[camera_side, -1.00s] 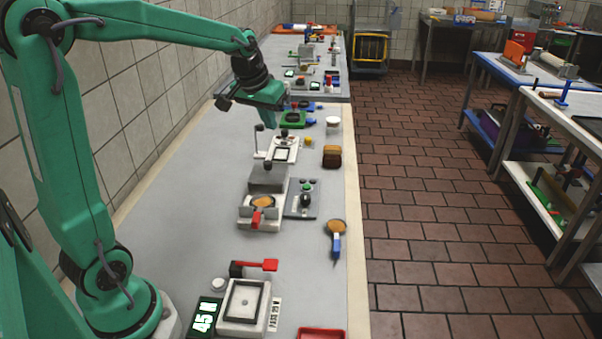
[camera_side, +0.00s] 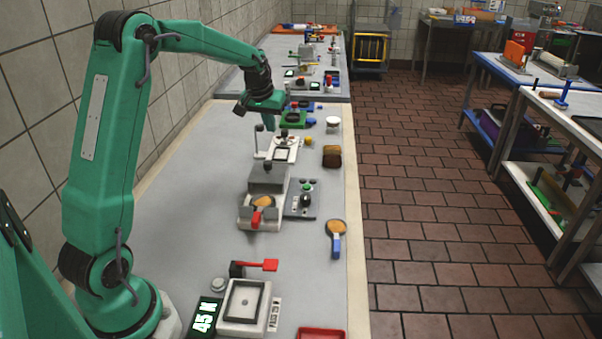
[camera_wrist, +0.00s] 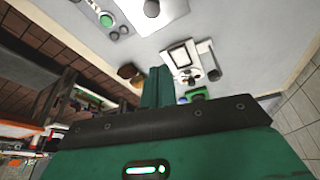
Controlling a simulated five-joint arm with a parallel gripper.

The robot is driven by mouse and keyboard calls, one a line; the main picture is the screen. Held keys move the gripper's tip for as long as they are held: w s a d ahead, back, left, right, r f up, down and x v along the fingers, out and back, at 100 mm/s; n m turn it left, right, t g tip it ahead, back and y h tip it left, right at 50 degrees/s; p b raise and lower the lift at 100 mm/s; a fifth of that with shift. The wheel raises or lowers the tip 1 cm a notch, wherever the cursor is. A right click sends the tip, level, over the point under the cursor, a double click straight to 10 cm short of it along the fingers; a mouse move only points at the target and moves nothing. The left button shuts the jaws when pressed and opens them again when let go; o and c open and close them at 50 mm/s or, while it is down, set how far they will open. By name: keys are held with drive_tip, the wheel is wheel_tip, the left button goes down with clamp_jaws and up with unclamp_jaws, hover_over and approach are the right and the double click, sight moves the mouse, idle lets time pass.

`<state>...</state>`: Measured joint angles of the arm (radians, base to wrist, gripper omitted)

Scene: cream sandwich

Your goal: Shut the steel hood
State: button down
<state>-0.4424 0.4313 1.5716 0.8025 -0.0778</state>
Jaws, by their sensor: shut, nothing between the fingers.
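The grey steel hood (camera_side: 268,179) appears raised at the back of a small steel machine (camera_side: 252,223) in the middle of the bench. In front of it lies a round tan biscuit (camera_side: 263,202) with a red handle (camera_side: 257,217) beside it, uncovered. My green gripper (camera_side: 268,122) is beyond the hood, above the far part of the bench and apart from it. In the wrist view my gripper's fingers (camera_wrist: 160,72) are together with nothing between them. I cannot pick out the hood for certain in the wrist view.
A control panel with a green button (camera_side: 306,186) stands right of the machine. A white device (camera_side: 283,154) with a black-knobbed lever stands behind it. The tiled wall bounds the left; bare bench lies left of the machine.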

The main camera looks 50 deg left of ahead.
hover_over(274, 166)
drive_tip(key=w+a, duration=0.1)
drive_tip(key=w, duration=0.1)
wheel_tip(274, 166, down, 10)
drive_tip(key=shift+a+r, duration=0.15)
drive_tip(key=shift+r, duration=0.1)
drive_tip(key=shift+s+d+r, duration=0.1)
drive_tip(key=shift+s+d, duration=0.45)
drive_tip(key=shift+s, duration=0.35)
drive_tip(key=shift+s+d, duration=0.5)
drive_tip(key=shift+s, duration=0.4)
drive_tip(key=s+d, duration=0.7)
drive_tip(key=shift+s+d, duration=0.3)
drive_tip(key=shift+s, duration=0.05)
